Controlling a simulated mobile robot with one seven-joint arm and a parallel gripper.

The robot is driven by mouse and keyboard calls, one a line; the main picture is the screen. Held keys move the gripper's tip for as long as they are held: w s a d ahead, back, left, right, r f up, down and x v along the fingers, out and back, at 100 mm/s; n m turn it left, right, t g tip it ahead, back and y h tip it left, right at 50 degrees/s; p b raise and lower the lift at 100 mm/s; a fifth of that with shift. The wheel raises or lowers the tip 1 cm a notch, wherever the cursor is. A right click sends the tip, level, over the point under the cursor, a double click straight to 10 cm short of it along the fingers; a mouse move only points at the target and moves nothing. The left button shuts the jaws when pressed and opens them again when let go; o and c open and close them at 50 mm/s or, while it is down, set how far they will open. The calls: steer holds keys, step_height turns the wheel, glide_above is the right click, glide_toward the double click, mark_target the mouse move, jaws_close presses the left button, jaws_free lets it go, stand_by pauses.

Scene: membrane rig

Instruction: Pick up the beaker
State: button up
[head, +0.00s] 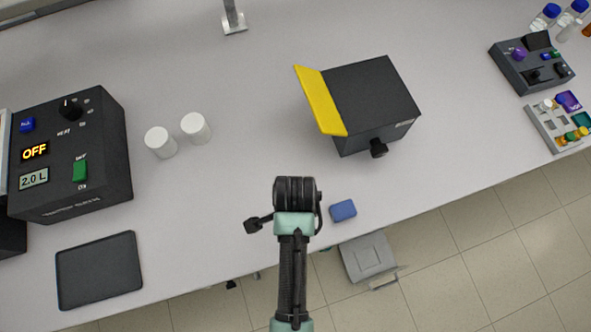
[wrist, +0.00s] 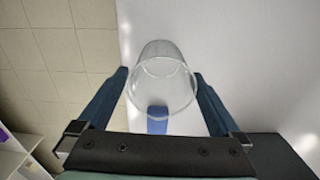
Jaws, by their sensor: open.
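A clear glass beaker (wrist: 162,88) shows in the wrist view near the bench edge, with its round mouth toward the camera. My gripper (wrist: 160,73) is open, with one dark blue finger on each side of the beaker. Small gaps appear between the fingers and the glass, and I cannot tell how deep the fingers reach. In the head view I cannot make out the beaker; my arm covers the area around the gripper. A blue patch also shows by the beaker in the wrist view (wrist: 157,113).
The white bench (head: 240,70) has a black control box (head: 75,150) reading OFF, two white cylinders (head: 178,135), and a black box with a yellow flap (head: 320,100). A dark flat tray (head: 99,270) lies front left. Small devices and bottles stand far right. Tiled floor lies beyond the bench edge.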

steer(key=shift+w+f, duration=0.1)
steer(key=shift+f, duration=1.45)
steer(key=c, duration=1.1)
steer(key=shift+c, duration=0.2)
